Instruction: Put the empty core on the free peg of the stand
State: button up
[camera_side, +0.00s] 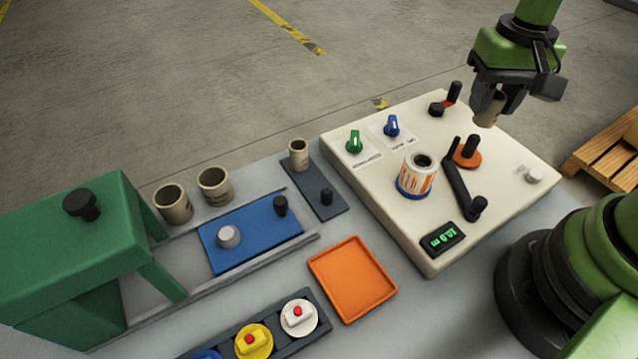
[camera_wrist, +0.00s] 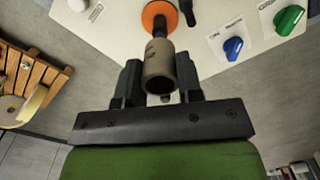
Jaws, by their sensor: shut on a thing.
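The empty core (camera_side: 486,109) is a small tan cardboard tube. My gripper (camera_side: 491,97) is shut on it and holds it in the air above the far right part of the cream machine. In the wrist view the core (camera_wrist: 159,74) sits between the two dark fingers of my gripper (camera_wrist: 160,84), its open end facing the camera. The stand (camera_side: 326,182) is a dark grey plate left of the machine. Its far peg carries a tan core (camera_side: 299,155). Its near black peg (camera_side: 326,197) is bare.
The cream machine (camera_side: 510,200) bears a label roll (camera_side: 417,174), an orange-based spindle (camera_side: 467,153), a black crank arm, knobs and a display. An orange tray (camera_side: 352,279), a blue slide plate (camera_side: 250,235), a green press (camera_side: 70,250) and two larger cores (camera_side: 173,204) stand leftward.

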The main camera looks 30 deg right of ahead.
jog(key=w+a, duration=0.6)
jog(key=a, duration=0.4)
send_over(327, 191)
jog(key=shift+f, duration=5.65)
jog(key=shift+r, duration=0.2)
jog(key=o, duration=0.8)
jog(key=shift+c, duration=0.2)
